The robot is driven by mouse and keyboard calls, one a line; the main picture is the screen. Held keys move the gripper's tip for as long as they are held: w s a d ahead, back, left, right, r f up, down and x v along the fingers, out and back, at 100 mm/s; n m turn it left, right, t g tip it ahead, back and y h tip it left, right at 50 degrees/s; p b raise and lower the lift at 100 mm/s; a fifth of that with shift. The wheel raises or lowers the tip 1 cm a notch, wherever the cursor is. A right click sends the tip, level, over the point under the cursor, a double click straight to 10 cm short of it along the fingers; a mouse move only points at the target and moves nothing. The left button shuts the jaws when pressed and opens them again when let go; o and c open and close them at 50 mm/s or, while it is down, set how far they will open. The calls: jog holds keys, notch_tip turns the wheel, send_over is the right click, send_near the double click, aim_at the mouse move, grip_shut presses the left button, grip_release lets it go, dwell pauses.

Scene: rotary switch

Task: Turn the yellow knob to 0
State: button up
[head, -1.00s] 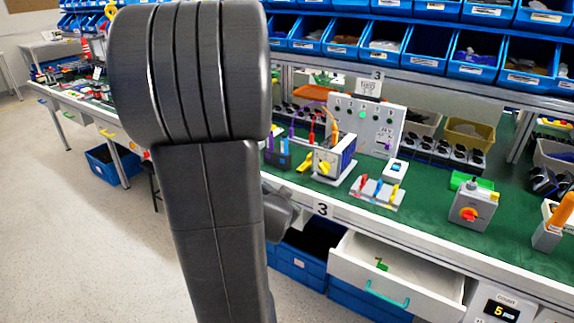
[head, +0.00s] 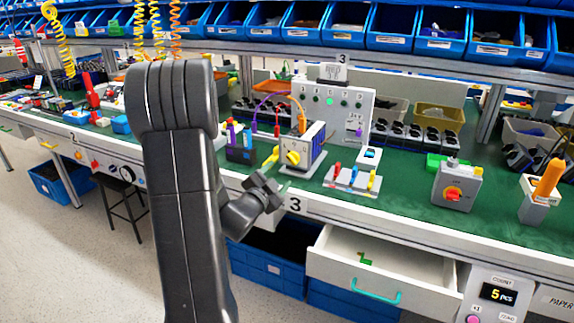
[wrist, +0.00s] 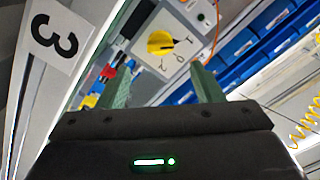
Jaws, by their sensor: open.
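The yellow knob (head: 293,157) is on the front face of a small pale box (head: 312,150) on the green bench. The wrist view shows the knob (wrist: 160,43) close up, with small marks beside it, including what look like 1, 2 and 0. I cannot tell for certain which mark it points to. My gripper (head: 281,190) is in front of the bench edge, below and left of the box. In the wrist view my gripper (wrist: 160,68) is open and empty. Its two green fingers stand apart, with the knob beyond them, not touched.
Colored plugs or switches (head: 352,178) sit right of the box. A grey box with a red knob (head: 453,194) is farther right. A panel with a green light (head: 335,105) stands behind. An open drawer (head: 380,262) juts out below the bench, right of my gripper.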

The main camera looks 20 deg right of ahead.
aim_at(290, 161)
jog(key=x, duration=0.8)
jog(key=shift+c, duration=0.2)
jog(key=shift+f, duration=0.1)
jog(key=c, duration=1)
